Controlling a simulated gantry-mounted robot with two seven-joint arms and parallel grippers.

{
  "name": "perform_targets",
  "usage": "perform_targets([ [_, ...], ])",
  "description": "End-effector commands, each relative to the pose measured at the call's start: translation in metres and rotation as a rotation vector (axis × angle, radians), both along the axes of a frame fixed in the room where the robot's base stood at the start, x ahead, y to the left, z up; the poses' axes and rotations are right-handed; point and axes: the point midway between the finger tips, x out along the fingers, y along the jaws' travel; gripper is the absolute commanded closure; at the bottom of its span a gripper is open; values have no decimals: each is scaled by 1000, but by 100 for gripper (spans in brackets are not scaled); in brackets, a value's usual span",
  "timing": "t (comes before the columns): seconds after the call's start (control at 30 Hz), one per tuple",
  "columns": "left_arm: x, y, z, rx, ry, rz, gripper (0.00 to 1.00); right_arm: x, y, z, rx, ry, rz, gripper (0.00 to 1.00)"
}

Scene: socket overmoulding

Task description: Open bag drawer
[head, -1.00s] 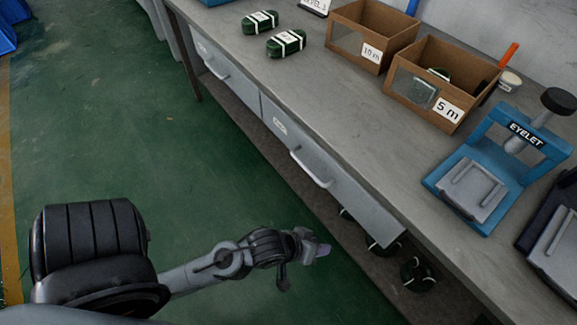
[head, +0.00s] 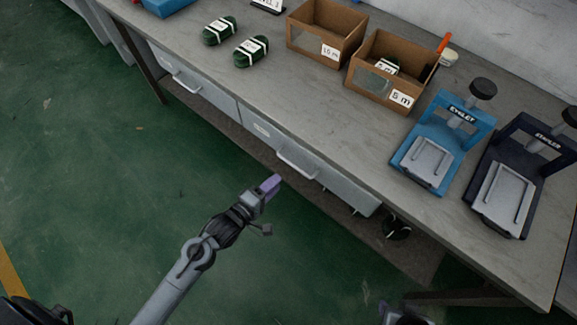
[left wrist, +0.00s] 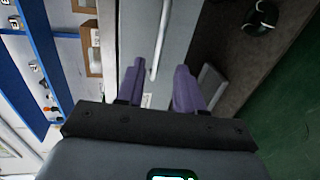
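Two grey drawer fronts hang under the bench top. The right-hand drawer (head: 325,181) has a bar handle (head: 296,166) and a small label too small to read. The left-hand drawer (head: 208,94) has a similar handle (head: 186,86). I cannot tell by its label which is the bag drawer. Both look closed. My left gripper (head: 271,186) is just in front of the right-hand handle. In the left wrist view its purple fingers (left wrist: 158,88) are apart, with the handle (left wrist: 162,42) ahead, in line with the gap between them. Part of my right gripper (head: 400,314) shows at the bottom edge.
On the bench top (head: 325,130) stand a 10 m box (head: 318,42), a 5 m box (head: 378,91), a blue eyelet press (head: 430,160) and a dark press (head: 505,195). Two green bundles (head: 219,30) lie at the left. Dark coils (head: 397,227) sit below the drawers. The floor in front is clear.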

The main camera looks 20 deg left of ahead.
Motion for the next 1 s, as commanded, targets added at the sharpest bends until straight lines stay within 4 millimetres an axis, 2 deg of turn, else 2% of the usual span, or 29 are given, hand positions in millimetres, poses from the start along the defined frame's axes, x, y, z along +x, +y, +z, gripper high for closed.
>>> perform_targets([
  [0.03,8,-2,-4,0,-3,0,63,0,0,-7,1,1,-2,57],
  [0.3,50,-14,-13,-1,-3,0,63,0,2,-24,8,1,-5,57],
  [0.5,72,-21,-18,-1,-2,0,63,0,2,-33,7,1,-5,57],
  [0.7,82,-24,-19,1,0,0,63,0,1,-36,5,1,-3,57],
  [1.0,83,-25,-18,1,0,0,63,0,-1,-36,-4,-2,3,57],
])
